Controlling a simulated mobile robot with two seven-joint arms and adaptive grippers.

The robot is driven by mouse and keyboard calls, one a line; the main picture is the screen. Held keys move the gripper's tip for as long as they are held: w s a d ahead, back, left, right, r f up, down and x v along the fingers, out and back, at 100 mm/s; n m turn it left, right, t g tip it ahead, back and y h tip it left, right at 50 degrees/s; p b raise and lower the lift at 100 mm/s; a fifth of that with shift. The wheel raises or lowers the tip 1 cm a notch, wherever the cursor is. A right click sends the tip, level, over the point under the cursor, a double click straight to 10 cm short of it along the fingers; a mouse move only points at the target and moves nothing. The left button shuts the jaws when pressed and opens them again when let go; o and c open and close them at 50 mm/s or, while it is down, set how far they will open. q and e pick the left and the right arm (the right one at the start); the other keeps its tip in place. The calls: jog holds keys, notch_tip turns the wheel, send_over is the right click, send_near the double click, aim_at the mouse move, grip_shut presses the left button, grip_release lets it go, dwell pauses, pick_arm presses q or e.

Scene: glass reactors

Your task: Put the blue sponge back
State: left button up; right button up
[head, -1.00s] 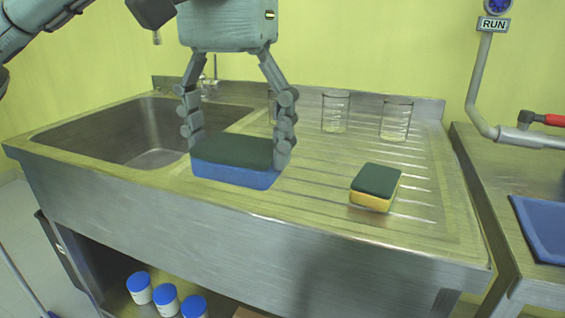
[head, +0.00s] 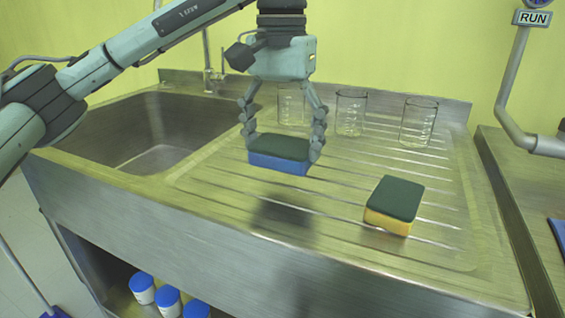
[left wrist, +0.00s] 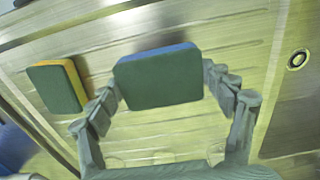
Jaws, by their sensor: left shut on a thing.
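The blue sponge (head: 279,163) with a dark green top is held level between the fingers of my left gripper (head: 282,150), in the head view. It hangs above the ribbed drainboard (head: 330,205), with a shadow on the metal below and in front of it. In the left wrist view the sponge (left wrist: 158,80) shows its green face between the fingers of the left gripper (left wrist: 165,95). A yellow sponge (head: 394,204) with a green top lies on the drainboard to the right. It also shows in the left wrist view (left wrist: 56,88). My right gripper is not in view.
Several glass beakers stand along the back of the drainboard, among them one in the middle (head: 351,112) and one at right (head: 418,122). The sink basin (head: 150,135) is at left. Blue-lidded jars (head: 167,298) stand on the shelf below. The drainboard's front middle is clear.

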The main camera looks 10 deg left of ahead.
aim_at(282, 143)
pick_arm(q)
jog(key=shift+w+f, duration=0.2)
jog(key=shift+f, duration=0.35)
notch_tip(282, 143, down, 2)
jog(key=shift+f, duration=0.6)
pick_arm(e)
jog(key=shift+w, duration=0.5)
pick_arm(q)
jog(key=shift+f, duration=0.2)
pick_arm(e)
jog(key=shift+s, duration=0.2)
pick_arm(q)
jog(key=o, duration=1.1)
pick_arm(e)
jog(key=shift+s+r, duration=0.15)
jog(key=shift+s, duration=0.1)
pick_arm(q)
jog(key=shift+r, duration=0.1)
